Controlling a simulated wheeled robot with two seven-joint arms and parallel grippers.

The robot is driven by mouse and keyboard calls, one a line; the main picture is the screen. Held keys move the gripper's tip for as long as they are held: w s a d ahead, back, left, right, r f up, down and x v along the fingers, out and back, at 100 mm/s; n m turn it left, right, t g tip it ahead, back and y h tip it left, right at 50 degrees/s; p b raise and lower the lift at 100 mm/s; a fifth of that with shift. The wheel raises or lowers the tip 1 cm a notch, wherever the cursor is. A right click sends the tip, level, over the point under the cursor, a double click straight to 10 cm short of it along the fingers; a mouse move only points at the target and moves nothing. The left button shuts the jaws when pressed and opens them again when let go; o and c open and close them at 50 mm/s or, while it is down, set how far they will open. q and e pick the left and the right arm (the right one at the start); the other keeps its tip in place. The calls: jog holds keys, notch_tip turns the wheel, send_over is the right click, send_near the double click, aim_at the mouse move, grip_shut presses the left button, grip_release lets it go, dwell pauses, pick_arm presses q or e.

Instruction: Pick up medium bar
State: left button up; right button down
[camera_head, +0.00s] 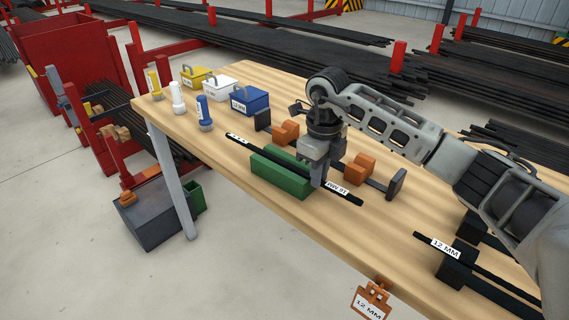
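My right gripper (317,178) points down at the bar, by the right end of the green block and just left of the label. Its near finger covers part of the bar. The far finger is mostly hidden, so I cannot tell whether it grips the bar. My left gripper is not in view.
A bar labelled 12 MM (480,268) rests on black blocks at the right. Orange blocks (359,169) and dark end plates stand behind the green block. Yellow, white and blue boxes (249,101) and bottles stand at the far left.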

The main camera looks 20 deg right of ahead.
jog(key=shift+w+r, duration=0.1)
jog(key=shift+r, duration=0.05)
jog(key=shift+r, duration=0.55)
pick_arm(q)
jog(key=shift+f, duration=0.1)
pick_arm(e)
jog(key=s+a+r, duration=0.9)
jog(key=s+r, duration=0.1)
jog(key=r, duration=0.1)
jog(key=shift+s+r, duration=0.35)
jog(key=shift+s, duration=0.05)
jog(key=c, duration=2.1)
grip_release()
grip_shut()
